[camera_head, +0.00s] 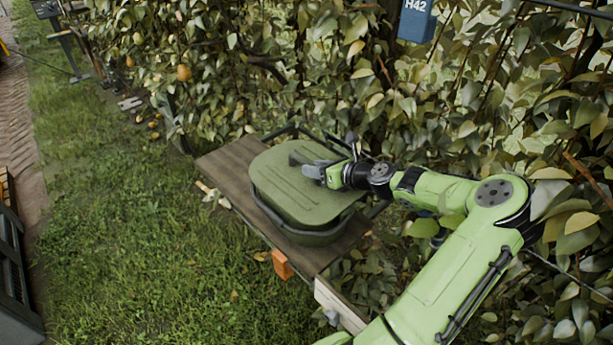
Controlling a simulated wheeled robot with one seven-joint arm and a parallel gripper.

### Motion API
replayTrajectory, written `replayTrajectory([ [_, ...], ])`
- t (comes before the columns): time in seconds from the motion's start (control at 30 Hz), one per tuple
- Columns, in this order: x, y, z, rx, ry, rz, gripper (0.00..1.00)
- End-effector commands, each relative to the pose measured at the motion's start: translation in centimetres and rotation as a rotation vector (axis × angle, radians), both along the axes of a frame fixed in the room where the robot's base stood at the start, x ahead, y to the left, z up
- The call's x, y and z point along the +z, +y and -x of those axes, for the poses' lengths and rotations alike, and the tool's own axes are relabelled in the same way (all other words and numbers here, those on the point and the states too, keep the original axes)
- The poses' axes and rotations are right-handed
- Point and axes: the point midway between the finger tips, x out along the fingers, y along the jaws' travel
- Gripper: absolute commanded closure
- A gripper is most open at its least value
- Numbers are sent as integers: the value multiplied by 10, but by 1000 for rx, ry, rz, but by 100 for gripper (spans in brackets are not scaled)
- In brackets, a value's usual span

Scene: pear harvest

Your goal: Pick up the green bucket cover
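The green bucket cover (283,195) lies flat on top of a dark bucket (290,233), closing it, on a brown wooden board. The cover is a rounded rectangle with shallow ridges and a dark handle (298,158) near its far side. My gripper (306,167) is over the cover, at the handle, with my green arm reaching in from the lower right. The fingers are small here and overlap the handle. I cannot tell whether they are open or shut, or touch it. The inside of the bucket is hidden.
The wooden board (226,168) has bare room at its left end. Dense leafy branches (420,90) stand close behind the bucket and around my arm. An orange block (282,264) is at the board's front edge. Open grass (130,240) lies to the left.

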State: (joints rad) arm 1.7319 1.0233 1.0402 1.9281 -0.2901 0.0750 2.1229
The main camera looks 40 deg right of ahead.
Motion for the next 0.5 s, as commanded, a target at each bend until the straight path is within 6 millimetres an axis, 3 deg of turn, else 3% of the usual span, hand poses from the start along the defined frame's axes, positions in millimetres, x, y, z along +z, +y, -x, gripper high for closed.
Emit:
replayTrajectory([
  [0.03,0,0,0,0,0,0,70],
  [0.23,0,0,0,0,0,0,100],
  [0.5,1,0,0,1,-1,1,100],
])
